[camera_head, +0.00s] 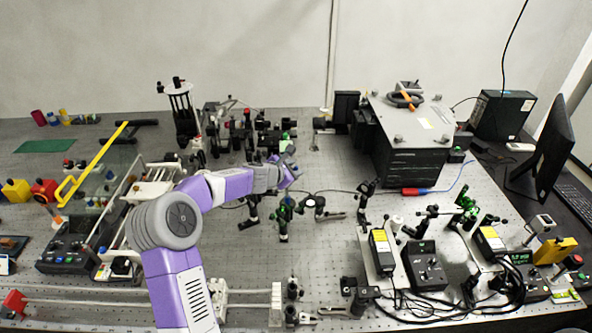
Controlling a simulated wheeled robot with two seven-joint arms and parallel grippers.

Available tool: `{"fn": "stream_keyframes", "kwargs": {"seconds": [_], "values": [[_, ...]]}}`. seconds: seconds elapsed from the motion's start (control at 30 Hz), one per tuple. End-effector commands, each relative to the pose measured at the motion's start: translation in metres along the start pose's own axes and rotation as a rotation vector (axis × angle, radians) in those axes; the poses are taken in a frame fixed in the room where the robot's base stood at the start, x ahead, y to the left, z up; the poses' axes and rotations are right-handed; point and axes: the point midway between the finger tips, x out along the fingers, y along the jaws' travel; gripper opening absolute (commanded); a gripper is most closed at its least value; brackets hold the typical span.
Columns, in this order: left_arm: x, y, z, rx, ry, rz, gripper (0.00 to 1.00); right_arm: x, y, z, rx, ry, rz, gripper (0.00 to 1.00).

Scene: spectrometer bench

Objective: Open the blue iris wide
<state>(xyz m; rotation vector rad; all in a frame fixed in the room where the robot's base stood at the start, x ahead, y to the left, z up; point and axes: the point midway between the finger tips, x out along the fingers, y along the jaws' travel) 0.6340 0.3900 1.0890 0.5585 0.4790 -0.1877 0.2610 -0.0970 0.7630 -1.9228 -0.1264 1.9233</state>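My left arm comes in from the lower left, and its gripper (291,163) is over the middle of the optical bench. The gripper is small and partly turned away, so I cannot see whether its fingers are apart or hold anything. I cannot clearly pick out the blue iris; the gripper and wrist may hide part of the optics there. A green-and-black optic mount (284,212) stands just below the gripper in the picture. My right gripper is not in view.
Dark optics (262,136) crowd the bench behind the gripper. A large black instrument with a grey top (411,150) stands at the back right. Small controllers and cables (424,266) fill the right front. A yellow-handled clear cover (100,175) is at left. Bare bench (325,255) shows front centre.

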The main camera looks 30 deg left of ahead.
Motion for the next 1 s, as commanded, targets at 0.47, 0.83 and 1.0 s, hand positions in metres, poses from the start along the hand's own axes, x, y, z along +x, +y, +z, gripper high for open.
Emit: {"fn": "stream_keyframes", "kwargs": {"seconds": [0.47,0.83,1.0], "values": [[-0.052,-0.001,-0.001,-0.001,0.001,0.000,0.36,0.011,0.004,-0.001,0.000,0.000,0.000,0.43],[-0.053,0.000,0.000,-0.001,0.000,0.000,0.36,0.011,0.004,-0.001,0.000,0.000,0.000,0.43],[-0.053,0.000,0.000,-0.001,0.000,0.000,0.36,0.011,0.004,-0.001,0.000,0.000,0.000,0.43]]}}
